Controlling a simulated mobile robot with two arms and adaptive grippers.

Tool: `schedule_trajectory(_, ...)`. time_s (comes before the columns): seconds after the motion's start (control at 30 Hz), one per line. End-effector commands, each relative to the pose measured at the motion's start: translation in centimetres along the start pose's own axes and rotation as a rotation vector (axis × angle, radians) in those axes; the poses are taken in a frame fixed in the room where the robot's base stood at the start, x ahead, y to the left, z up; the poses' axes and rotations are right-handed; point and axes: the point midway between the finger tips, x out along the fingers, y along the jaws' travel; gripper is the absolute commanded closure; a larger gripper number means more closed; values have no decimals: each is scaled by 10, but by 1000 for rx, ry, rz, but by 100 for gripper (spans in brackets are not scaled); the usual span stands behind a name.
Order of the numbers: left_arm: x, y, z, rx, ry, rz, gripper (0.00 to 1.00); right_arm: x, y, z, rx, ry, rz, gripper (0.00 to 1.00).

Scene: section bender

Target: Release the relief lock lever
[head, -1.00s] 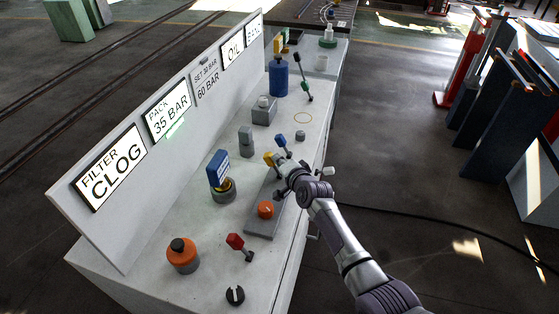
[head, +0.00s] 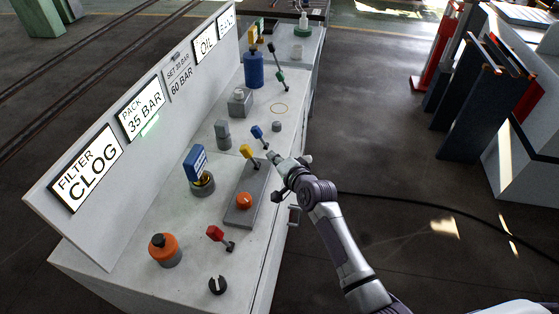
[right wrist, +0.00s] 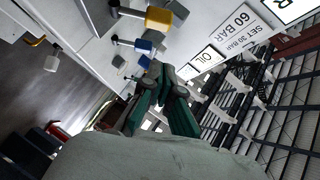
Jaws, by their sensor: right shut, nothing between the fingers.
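A yellow-headed lever (head: 246,151) stands at the far end of a grey plate (head: 240,212) with an orange knob (head: 244,201). A blue-headed lever (head: 257,132) stands just beyond it. No label shows which is the relief lock lever. My right gripper (head: 268,156) is shut and empty, just right of the yellow lever and apart from it. In the right wrist view the gripper fingers (right wrist: 162,72) are together, with the blue lever (right wrist: 143,46) close by and the yellow lever (right wrist: 159,19) farther off. My left gripper is not in view.
A red-headed lever (head: 215,233), an orange-topped button (head: 164,248) and a blue tag (head: 195,162) stand on the white bench (head: 130,262). A blue bottle (head: 254,70) and a green lever (head: 280,76) are farther back.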

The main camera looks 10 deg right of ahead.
Motion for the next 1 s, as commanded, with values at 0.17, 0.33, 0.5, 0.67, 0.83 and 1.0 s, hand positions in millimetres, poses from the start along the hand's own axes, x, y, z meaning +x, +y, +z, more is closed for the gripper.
schedule_trajectory(0.17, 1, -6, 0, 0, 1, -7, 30, -22, 0, 0, -1, 1, 1, 100)
schedule_trajectory(0.33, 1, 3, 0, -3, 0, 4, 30, -29, -1, -1, -1, 1, 1, 100)
schedule_trajectory(0.5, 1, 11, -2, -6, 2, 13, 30, -30, -1, -1, -1, 1, 2, 100)
schedule_trajectory(0.67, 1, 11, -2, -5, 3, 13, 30, -30, -1, -1, -1, 1, 1, 100)
schedule_trajectory(0.83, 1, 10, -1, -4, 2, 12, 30, -29, 0, 0, -2, 0, 3, 100)
schedule_trajectory(1.0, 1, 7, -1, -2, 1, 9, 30, -30, 45, 14, -57, -16, 81, 100)
